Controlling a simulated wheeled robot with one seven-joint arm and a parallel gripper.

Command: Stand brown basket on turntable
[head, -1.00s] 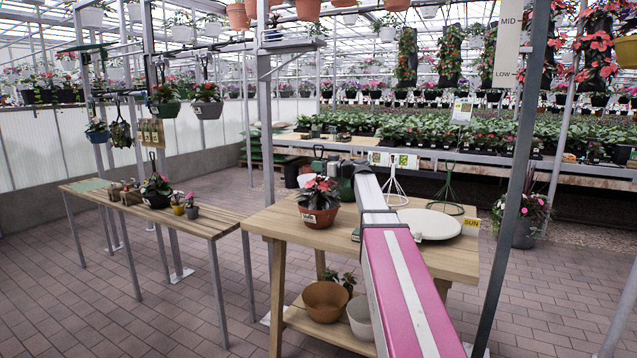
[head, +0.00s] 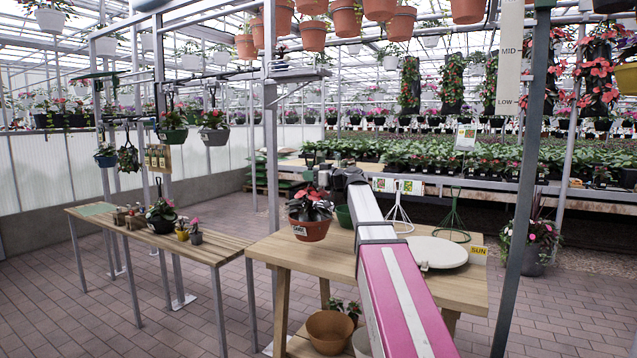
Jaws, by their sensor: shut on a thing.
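The brown basket (head: 312,229), a terracotta-coloured pot with a red-leaved plant and a white label, hangs upright a little above the left part of the wooden table. My gripper (head: 322,181) is at the top of its plant and is shut on the basket; the fingers are small and the exact grip point is hard to see. The turntable (head: 452,252), a pale round disc, lies on the right part of the table, to the right of my arm. A small pale item sits at its left edge.
The wooden table (head: 305,255) has bare room near its front. A green pot (head: 344,216) stands behind the basket. White (head: 399,212) and green (head: 453,220) wire stands are behind the turntable. A grey post (head: 524,190) rises at right. Terracotta pots (head: 347,18) hang overhead.

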